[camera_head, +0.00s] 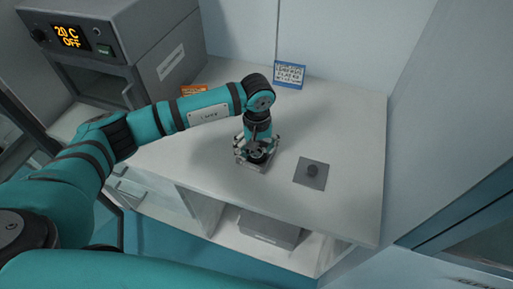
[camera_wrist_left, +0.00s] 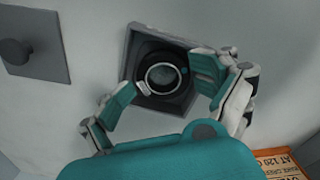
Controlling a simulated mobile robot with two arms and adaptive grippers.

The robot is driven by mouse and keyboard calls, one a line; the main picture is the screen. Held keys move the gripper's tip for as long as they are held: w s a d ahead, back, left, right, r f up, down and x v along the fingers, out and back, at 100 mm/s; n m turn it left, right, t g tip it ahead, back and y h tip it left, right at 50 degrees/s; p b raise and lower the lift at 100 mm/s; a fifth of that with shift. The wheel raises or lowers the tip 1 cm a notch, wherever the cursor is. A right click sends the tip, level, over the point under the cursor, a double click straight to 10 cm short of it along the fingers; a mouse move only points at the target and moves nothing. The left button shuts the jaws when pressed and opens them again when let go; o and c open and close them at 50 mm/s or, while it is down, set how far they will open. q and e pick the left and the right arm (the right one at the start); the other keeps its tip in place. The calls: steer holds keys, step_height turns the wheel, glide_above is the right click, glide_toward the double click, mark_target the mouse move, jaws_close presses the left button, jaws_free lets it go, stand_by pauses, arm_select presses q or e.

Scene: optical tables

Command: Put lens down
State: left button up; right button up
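The lens (camera_wrist_left: 164,76) is a dark round ring with glass in the middle. In the left wrist view it sits within a square grey holder (camera_wrist_left: 133,45). My left gripper (camera_wrist_left: 168,82) is over it with its two fingers spread on either side of the ring; I see no clear grip on it. In the head view my left gripper (camera_head: 257,149) points down at the holder (camera_head: 251,166) on the white counter, and it largely hides the lens. My right gripper is not in view.
A blue sign (camera_head: 289,74) and an orange label (camera_head: 194,90) are at the back. An oven-like unit (camera_head: 150,45) stands at the left.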

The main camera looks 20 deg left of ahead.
mark_target(257, 153)
arm_select(q)
steer(key=shift+s+f, duration=0.3)
steer(key=shift+f, duration=0.05)
steer(key=shift+r+p, duration=0.45)
steer(key=shift+p, duration=0.2)
steer(key=shift+w+r+p, duration=0.1)
steer(key=shift+r+p, duration=0.45)
steer(key=shift+p, duration=0.1)
steer(key=shift+w+a+r+b, duration=0.15)
steer(key=shift+r+b, duration=0.45)
steer(key=shift+b, duration=0.35)
step_height(257, 153, up, 10)
steer(key=b, duration=0.2)
steer(key=shift+r+b, duration=0.25)
steer(key=shift+b, duration=0.05)
